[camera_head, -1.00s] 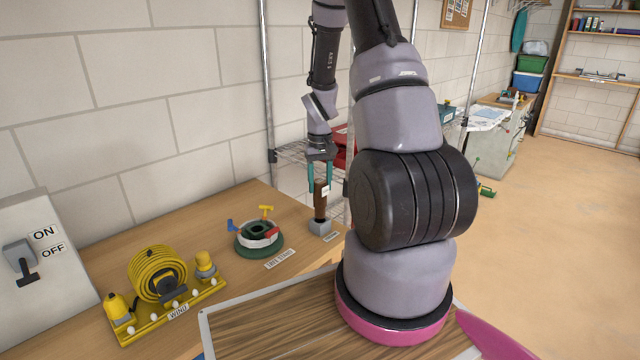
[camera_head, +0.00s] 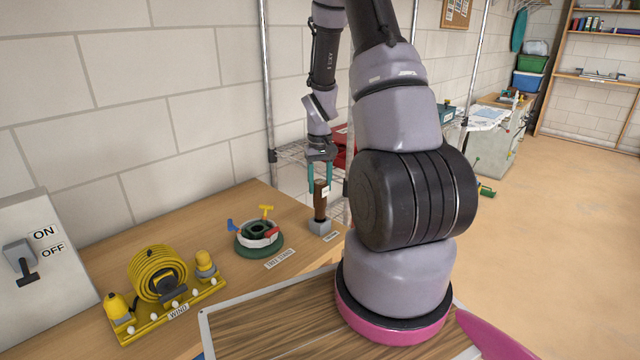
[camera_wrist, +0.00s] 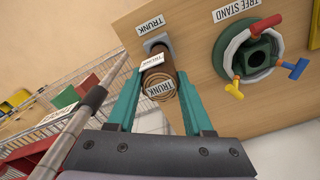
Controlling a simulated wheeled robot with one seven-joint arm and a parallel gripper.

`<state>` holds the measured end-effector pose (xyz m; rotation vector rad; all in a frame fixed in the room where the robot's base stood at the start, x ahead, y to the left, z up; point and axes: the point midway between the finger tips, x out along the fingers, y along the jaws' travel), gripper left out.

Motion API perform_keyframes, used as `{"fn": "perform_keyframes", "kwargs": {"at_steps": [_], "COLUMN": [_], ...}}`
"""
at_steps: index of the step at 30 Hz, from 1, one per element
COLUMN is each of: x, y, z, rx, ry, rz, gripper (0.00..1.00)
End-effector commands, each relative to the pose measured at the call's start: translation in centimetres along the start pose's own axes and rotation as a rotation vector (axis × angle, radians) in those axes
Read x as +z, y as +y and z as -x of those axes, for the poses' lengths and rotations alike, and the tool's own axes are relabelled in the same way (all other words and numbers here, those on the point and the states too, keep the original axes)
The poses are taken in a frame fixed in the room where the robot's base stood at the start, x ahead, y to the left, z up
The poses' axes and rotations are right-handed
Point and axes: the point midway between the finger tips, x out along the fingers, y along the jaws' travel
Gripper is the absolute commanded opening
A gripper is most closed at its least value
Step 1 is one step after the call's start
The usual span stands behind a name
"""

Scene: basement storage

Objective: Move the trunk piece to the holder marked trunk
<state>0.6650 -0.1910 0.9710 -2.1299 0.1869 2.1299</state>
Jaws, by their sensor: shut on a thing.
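The trunk piece (camera_head: 320,203) is a brown cylinder with a white label, standing upright at the far right end of the wooden workbench. In the wrist view the trunk piece (camera_wrist: 156,74) shows ringed wood on its top end and TRUNK labels. My gripper (camera_head: 319,182), with teal fingers, is shut on its upper part from above; the fingers also flank it in the wrist view (camera_wrist: 160,80). The grey holder (camera_head: 320,228), with a TRUNK label beside it, is directly under the piece. The piece's lower end meets the holder; how deep it sits is hidden.
A green and white tree stand (camera_head: 259,240) with coloured knobs is left of the holder. A yellow wind rack (camera_head: 165,308) is at the front left, beside an ON/OFF switch box (camera_head: 32,255). A wire shelf (camera_head: 290,153) stands behind the holder.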

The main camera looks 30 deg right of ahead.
Motion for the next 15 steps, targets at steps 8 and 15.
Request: {"fn": "perform_keyframes", "kwargs": {"at_steps": [8, 15], "x": [0.0, 0.0], "y": [0.0, 0.0], "z": [-0.7, -1.3], "rx": [0.0, 0.0], "ry": [0.0, 0.0], "rz": [0.0, 0.0], "gripper": [0.0, 0.0]}}
